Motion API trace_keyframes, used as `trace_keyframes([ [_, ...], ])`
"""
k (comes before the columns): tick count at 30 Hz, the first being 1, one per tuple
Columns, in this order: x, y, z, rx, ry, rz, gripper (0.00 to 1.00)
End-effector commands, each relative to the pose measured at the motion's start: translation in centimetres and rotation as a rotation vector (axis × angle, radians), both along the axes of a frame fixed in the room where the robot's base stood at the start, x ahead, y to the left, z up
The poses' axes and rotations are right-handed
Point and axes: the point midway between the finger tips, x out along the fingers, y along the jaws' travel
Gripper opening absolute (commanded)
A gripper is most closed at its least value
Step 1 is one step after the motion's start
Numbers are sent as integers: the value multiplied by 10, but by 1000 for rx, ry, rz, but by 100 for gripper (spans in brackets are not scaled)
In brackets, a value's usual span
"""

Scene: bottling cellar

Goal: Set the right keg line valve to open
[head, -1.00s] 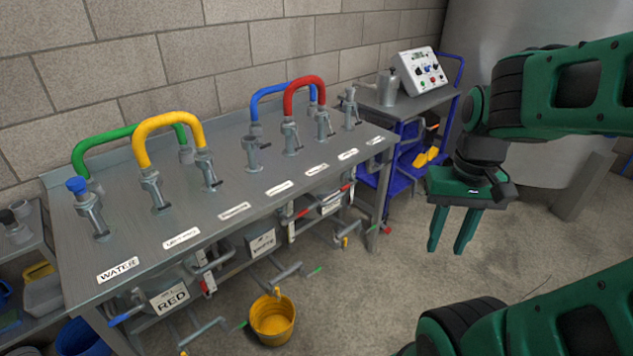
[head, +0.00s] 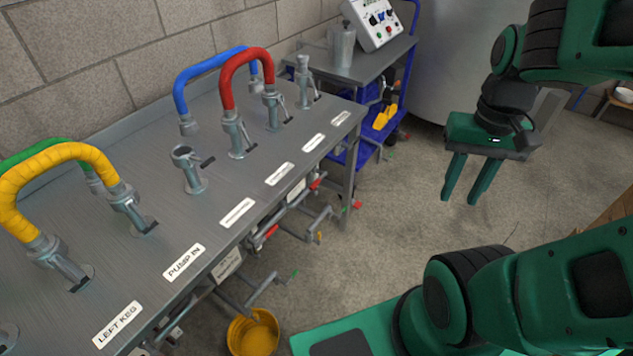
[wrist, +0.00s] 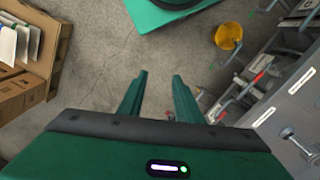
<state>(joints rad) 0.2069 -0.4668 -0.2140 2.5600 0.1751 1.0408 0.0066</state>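My gripper (head: 460,200) hangs fingers down over the floor, to the right of the steel bench and apart from it. Its fingers are spread and empty; they also show in the wrist view (wrist: 158,92). The bench (head: 150,213) has a row of ports with small dark levers and white labels. I can read "LEFT KEG" (head: 118,325) and "PUMP IN" (head: 184,262); the labels further right are too small. Red-handled valves (head: 265,236) and pipes show under the front edge. I cannot tell which valve is the right keg line's, or its setting.
A yellow hose (head: 62,160), red hose (head: 243,62) and blue hose (head: 203,72) arch over the bench. A yellow bucket (head: 252,336) stands on the floor at its front. A blue cart (head: 372,75) stands beyond its right end. Boxes (wrist: 22,95) lie left in the wrist view.

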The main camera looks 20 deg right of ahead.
Motion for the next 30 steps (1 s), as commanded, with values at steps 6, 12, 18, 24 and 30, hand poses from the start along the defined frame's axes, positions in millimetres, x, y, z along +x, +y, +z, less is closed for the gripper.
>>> trace_keyframes([
  [6,-9,0,4,1,-9,3,31],
  [12,11,-7,3,3,29,26,31],
  [18,57,-13,-12,36,98,81,31],
  [24,104,-13,-41,108,158,148,31],
  [30,147,-10,-81,215,197,211,31],
])
